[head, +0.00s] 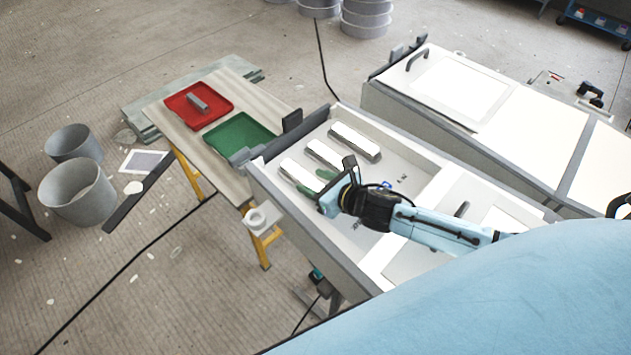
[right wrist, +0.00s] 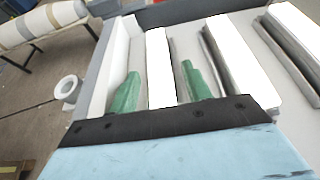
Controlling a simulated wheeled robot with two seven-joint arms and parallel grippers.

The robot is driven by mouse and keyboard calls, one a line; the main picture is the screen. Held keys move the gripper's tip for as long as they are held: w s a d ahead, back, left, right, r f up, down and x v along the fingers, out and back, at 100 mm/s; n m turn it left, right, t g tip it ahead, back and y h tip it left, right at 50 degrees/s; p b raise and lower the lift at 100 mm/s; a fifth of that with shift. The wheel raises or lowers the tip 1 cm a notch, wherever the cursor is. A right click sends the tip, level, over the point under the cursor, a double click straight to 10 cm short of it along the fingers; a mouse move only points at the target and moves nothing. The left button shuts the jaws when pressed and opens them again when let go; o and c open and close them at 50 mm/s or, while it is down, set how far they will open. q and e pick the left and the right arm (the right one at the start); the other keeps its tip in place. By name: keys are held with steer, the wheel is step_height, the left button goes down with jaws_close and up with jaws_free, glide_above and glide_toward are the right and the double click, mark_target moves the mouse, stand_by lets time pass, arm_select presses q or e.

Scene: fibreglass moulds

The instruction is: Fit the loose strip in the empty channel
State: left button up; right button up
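In the head view three pale strips lie side by side in the white mould: a left one (head: 300,176), a middle one (head: 324,153) and a right one (head: 355,142). My right gripper (head: 316,182) reaches in from the right over the mould. Its green fingertips are apart, on either side of the near end of the left strip. In the right wrist view a white strip (right wrist: 160,65) runs between the green fingers (right wrist: 158,90), with narrow gaps. I cannot tell which strip is loose, or identify an empty channel. My left gripper is not in view.
A red tray (head: 181,113) with a grey block (head: 198,102) and an empty green tray (head: 240,134) sit on a side bench. The mould's raised walls (head: 315,240) surround the strips. Another large mould (head: 460,90) stands behind. Grey buckets (head: 76,192) stand at left.

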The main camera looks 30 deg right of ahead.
steer(key=v, duration=1.2)
stand_by(0.6)
